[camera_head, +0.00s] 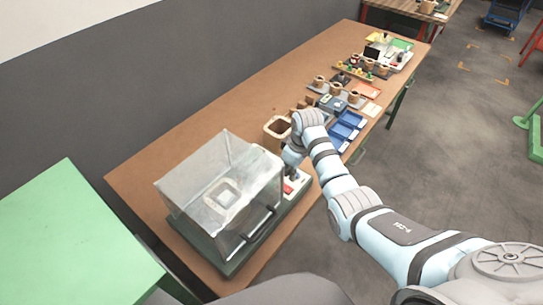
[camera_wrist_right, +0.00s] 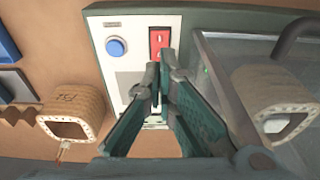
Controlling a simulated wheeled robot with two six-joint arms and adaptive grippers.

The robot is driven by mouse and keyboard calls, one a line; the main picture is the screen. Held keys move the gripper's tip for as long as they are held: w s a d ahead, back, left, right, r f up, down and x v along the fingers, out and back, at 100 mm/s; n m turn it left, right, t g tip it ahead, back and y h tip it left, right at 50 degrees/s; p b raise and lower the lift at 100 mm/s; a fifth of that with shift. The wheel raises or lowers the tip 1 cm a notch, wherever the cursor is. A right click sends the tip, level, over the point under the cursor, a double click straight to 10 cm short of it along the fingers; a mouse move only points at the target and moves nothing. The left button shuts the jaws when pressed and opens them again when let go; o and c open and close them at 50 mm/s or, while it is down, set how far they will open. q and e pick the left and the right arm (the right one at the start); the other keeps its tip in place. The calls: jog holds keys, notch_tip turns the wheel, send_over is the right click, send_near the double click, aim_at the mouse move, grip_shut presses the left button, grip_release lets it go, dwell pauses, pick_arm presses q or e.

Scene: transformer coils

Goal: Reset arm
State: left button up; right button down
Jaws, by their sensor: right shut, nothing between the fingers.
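My right gripper (camera_head: 291,168) is over the control panel at the right end of the clear-covered machine (camera_head: 222,190). In the right wrist view its fingers (camera_wrist_right: 160,75) are shut with nothing between them, just below the red switch (camera_wrist_right: 159,40). I cannot tell whether the fingertips touch the panel. A round blue button (camera_wrist_right: 117,47) sits left of the switch on the white panel (camera_wrist_right: 135,75). My left gripper is not in view.
A square coil (camera_head: 277,128) stands beside the machine, and another shows inside the clear cover (camera_head: 205,165). Blue trays (camera_head: 346,130) and several small parts lie farther along the brown table (camera_head: 150,180). A green surface (camera_head: 75,240) is at lower left.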

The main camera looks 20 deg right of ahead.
jog(key=shift+d, duration=0.1)
jog(key=d+f, duration=0.2)
jog(key=w+d+f+t+h+b, duration=0.1)
jog(key=d+f, duration=0.1)
jog(key=d, duration=0.1)
jog(key=d+f+h, duration=0.1)
jog(key=d+f, duration=0.1)
jog(key=d, duration=0.1)
jog(key=shift+w+d+t+b, duration=0.15)
jog(key=shift+w+t+b, duration=0.05)
jog(key=shift+t+b, duration=0.2)
jog(key=s+d+f+t+h+b, duration=0.3)
jog(key=d+f, duration=0.6)
jog(key=d, duration=0.3)
jog(key=s+a+f+m+g+y, duration=0.1)
jog(key=s+a+f, duration=0.4)
jog(key=s+f, duration=0.5)
jog(key=s+a+f+m+g+y, duration=0.1)
jog(key=s+a+f+g, duration=0.1)
jog(key=s+a+f, duration=0.65)
jog(key=s+a+f+m+g, duration=0.1)
jog(key=s+a+f+m, duration=0.1)
jog(key=s, duration=1.1)
jog(key=s+a+f+m+g+y+b, duration=0.1)
jog(key=s+a+f, duration=0.2)
jog(key=s, duration=1)
jog(key=shift+a+m, duration=0.15)
jog(key=shift+m, duration=0.25)
